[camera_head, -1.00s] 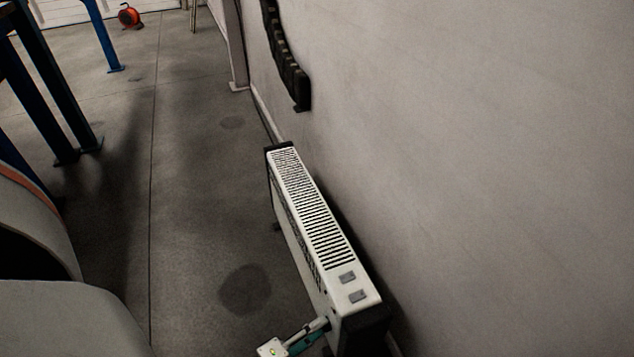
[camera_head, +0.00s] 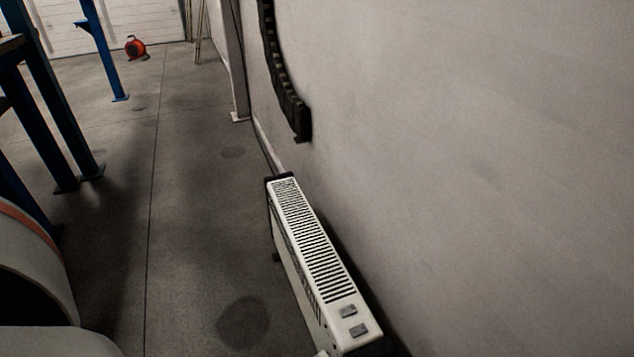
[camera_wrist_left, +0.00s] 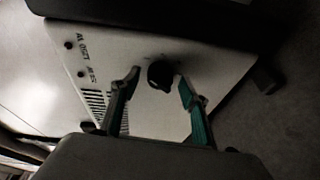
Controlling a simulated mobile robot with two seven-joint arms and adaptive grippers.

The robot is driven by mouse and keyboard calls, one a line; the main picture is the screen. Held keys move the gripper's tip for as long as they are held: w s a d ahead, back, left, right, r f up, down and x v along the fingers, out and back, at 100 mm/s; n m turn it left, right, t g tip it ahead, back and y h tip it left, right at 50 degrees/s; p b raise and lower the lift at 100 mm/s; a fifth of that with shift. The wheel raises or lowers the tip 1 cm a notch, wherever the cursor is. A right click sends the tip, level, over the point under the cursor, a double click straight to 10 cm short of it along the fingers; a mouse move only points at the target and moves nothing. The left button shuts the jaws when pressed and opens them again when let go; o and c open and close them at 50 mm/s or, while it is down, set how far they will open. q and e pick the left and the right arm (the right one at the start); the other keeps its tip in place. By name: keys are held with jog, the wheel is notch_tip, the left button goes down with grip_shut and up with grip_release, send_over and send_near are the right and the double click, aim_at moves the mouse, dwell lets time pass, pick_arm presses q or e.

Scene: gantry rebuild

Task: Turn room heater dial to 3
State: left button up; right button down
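The room heater (camera_head: 296,238) is a long white box with a slotted top and dark ends, standing along the wall in the head view. The left wrist view shows its white end panel (camera_wrist_left: 150,110) with a round black dial (camera_wrist_left: 162,75). My left gripper (camera_wrist_left: 159,85) is open, with one teal-padded finger on each side of the dial. The fingertips appear apart from the dial; I cannot tell how near they are in depth. The dial's setting is not readable. My right gripper is in neither view.
Two grey switches (camera_head: 353,321) sit on the heater's top. A plain wall (camera_head: 480,180) runs close along its right side. Blue posts (camera_head: 45,110) and an orange reel (camera_head: 135,47) stand farther off.

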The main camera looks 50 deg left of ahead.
pick_arm(q)
jog(key=shift+s, duration=0.1)
jog(key=s, duration=0.7)
jog(key=shift+s+a+r, duration=0.15)
jog(key=shift+a+r, duration=0.1)
jog(key=shift+a, duration=0.1)
